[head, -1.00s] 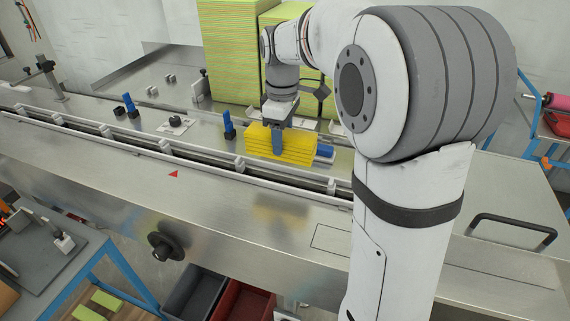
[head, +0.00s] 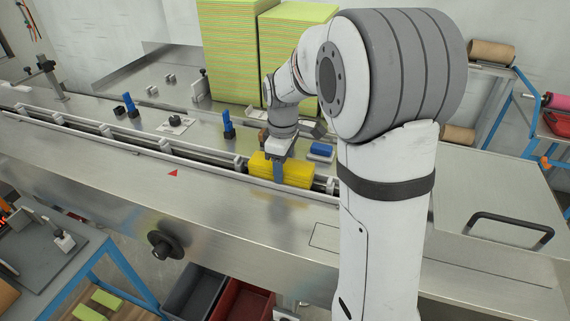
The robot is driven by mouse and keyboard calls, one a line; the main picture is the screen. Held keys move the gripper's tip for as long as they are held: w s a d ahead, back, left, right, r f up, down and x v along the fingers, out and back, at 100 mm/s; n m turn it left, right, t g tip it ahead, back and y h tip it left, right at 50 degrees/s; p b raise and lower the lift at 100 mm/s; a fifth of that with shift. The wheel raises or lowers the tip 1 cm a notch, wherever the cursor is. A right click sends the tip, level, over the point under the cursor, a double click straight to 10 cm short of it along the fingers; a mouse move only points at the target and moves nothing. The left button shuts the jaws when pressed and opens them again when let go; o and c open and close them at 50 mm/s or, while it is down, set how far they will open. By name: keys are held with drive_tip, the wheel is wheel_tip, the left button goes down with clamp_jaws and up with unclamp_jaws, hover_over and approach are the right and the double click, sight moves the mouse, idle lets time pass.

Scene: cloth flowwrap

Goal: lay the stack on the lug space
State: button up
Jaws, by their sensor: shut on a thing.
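A yellow stack of cloths (head: 298,172) is in my gripper (head: 279,172) in the head view. My gripper is shut on the stack, with one finger showing down its near face. The stack is over or at the lugged conveyor channel (head: 205,160), near its right part. Whether it touches the channel bed I cannot tell. The conveyor has pale rails with several upright lugs (head: 239,163) along it. A red triangle mark (head: 172,172) is on the steel front deck. My arm hides the channel's right end.
Tall green-yellow cloth piles (head: 228,50) stand behind the conveyor. Blue-topped posts (head: 228,126) and a blue block (head: 321,149) sit on the deck behind the channel. The steel deck (head: 240,210) in front is clear. A black handle (head: 510,228) is at right.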

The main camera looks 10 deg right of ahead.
drive_tip(key=o, duration=1)
drive_tip(key=shift+c, duration=0.2)
wheel_tip(320, 180, up, 11)
drive_tip(key=s+f+m+t, duration=0.1)
drive_tip(key=s+f+m, duration=0.2)
drive_tip(key=s, duration=0.8)
drive_tip(key=s+f+m+t, duration=0.1)
drive_tip(key=s+f+m, duration=0.2)
drive_tip(key=s+m, duration=0.5)
drive_tip(key=shift+s+d+t, duration=0.25)
drive_tip(key=shift+s+t, duration=0.15)
drive_tip(key=shift+s, duration=1.1)
